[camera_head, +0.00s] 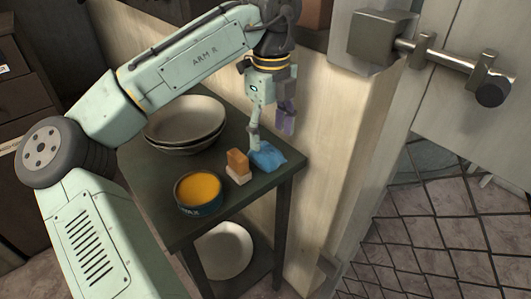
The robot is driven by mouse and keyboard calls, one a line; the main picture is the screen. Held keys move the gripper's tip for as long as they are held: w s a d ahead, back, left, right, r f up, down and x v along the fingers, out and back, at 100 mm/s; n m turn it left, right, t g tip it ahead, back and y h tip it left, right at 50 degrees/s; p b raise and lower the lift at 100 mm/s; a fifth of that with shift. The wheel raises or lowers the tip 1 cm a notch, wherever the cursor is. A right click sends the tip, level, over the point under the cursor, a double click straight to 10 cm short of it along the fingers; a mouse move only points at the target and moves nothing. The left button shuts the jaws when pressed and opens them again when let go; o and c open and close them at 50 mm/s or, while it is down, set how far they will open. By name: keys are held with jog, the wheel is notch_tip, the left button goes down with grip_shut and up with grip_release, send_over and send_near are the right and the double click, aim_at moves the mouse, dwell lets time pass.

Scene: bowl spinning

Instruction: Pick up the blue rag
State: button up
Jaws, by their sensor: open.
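The blue rag (268,157) lies crumpled on the dark table (150,200), near its right edge. My gripper (271,122) is above the rag and points down. Its left finger reaches down close to the rag's left side, and its right finger stands higher to the right. The jaws are apart with nothing between them. I cannot tell whether the left finger touches the rag.
An orange and white sponge-like block (238,168) stands just left of the rag. A tin of yellow-orange stuff (199,190) is at the front. Stacked bowls (186,124) sit at the back left. A pale plate (224,250) is on the lower shelf. A wall is close on the right.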

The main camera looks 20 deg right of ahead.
aim_at(267, 149)
jog(key=f, duration=0.5)
jog(key=shift+a+f, duration=0.15)
jog(key=shift+a, duration=0.2)
jog(key=c, duration=1.1)
jog(key=shift+c, duration=0.2)
notch_tip(267, 149, up, 10)
jog(key=shift+r, duration=0.1)
